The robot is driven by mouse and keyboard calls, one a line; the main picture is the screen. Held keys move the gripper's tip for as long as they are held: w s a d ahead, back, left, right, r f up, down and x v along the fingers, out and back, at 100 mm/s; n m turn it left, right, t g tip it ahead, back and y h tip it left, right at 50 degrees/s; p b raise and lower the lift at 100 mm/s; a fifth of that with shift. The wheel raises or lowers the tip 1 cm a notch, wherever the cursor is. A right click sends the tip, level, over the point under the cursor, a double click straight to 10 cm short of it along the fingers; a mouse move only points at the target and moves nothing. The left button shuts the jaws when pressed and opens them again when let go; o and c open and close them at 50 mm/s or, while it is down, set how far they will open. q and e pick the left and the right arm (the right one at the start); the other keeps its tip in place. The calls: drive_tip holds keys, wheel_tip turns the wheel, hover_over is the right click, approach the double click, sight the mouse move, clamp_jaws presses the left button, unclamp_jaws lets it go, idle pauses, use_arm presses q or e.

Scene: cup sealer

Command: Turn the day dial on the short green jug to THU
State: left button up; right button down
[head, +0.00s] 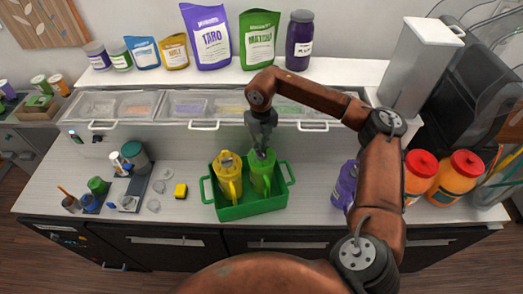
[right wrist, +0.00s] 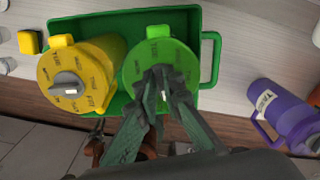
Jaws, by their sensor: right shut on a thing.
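The green jug (head: 262,178) stands upright in a green crate (head: 243,208), right of a yellow jug (head: 229,181). My right gripper (head: 261,150) is over this lid, pointing down. In the right wrist view its fingers (right wrist: 160,95) are shut on the dial at the lid's middle, which they mostly hide. The yellow jug's lid shows a grey dial (right wrist: 69,87) with a white mark. My left gripper is not in view.
A purple jug (head: 346,184) stands right of the crate, partly behind my right arm. A yellow sponge (head: 181,190) lies left of the crate. Ingredient bins (head: 208,104) and a shelf with pouches (head: 208,38) are behind. Orange jars (head: 461,178) stand at right.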

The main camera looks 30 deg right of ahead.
drive_tip(key=n+b, duration=0.1)
drive_tip(key=n, duration=0.2)
drive_tip(key=shift+a+n+b, duration=0.1)
drive_tip(key=shift+n+b, duration=0.2)
drive_tip(key=shift+n, duration=0.1)
drive_tip(key=n+b, duration=0.1)
drive_tip(key=n, duration=0.2)
drive_tip(key=shift+a+n, duration=0.1)
drive_tip(key=shift+n, duration=0.2)
drive_tip(key=n+b, duration=0.1)
drive_tip(key=n, duration=0.3)
drive_tip(key=shift+s+a+b, duration=0.1)
drive_tip(key=shift+s+b, duration=0.05)
drive_tip(key=shift+b, duration=0.15)
drive_tip(key=shift+s+a+n+b, duration=0.1)
drive_tip(key=shift+n+b, duration=0.3)
drive_tip(key=shift+n, duration=1.6)
drive_tip(key=c, duration=1.4)
unclamp_jaws()
